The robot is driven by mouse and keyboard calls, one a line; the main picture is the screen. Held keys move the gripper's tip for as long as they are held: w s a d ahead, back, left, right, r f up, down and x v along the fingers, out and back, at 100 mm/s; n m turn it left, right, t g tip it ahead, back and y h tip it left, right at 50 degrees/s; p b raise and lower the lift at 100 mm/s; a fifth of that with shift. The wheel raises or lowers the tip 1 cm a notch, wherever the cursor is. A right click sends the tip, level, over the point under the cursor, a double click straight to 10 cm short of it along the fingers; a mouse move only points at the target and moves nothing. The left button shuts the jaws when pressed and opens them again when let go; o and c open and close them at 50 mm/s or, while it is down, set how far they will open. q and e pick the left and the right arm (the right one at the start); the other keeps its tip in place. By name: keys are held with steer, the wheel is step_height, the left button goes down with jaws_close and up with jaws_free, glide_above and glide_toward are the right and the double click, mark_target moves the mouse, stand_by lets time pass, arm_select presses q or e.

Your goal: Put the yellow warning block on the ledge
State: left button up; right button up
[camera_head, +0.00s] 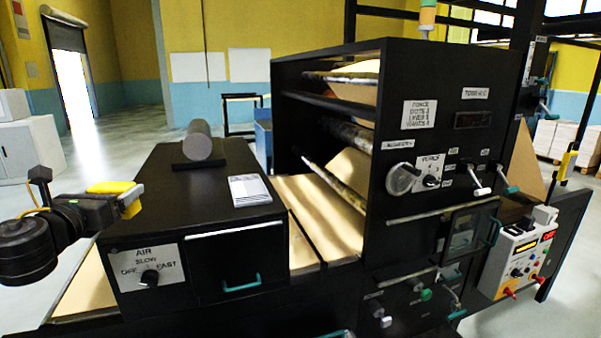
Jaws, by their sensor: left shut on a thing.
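My left gripper (113,200) comes in from the left and is shut on the yellow warning block (112,187). Black finger parts cover some of the block. The block is held in the air, just left of the low black cabinet, around the height of its top. The cabinet's flat black top (160,208) is the nearest level surface. No part is marked as the ledge, so I cannot tell for sure which surface it is. My right gripper is out of view.
A grey roll (198,140) on a dark stand and a white paper pad (250,190) sit on the cabinet top. The tall black machine (440,110) with kraft paper rises to the right. The top's front left part is clear. A control box (522,258) is at far right.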

arm_select(q)
steer(key=s+d+f+m+g+h+b, duration=0.1)
steer(key=s+d+f+m+h+b, duration=0.25)
steer(key=d+f, duration=0.45)
steer(key=s+d+f+m+g+h+b, duration=0.1)
steer(key=s+d+f+m+h+b, duration=0.1)
steer(key=d+f+h, duration=0.55)
steer(key=s+f+y+b, duration=0.1)
steer(key=s+f, duration=0.3)
steer(key=f, duration=0.7)
steer(key=s+f+y+b, duration=0.1)
steer(key=s+f+b, duration=0.2)
steer(key=f, duration=0.8)
steer(key=shift+s+d+y+b, duration=0.15)
steer(key=shift+s+y+b, duration=0.15)
steer(key=shift+s, duration=0.9)
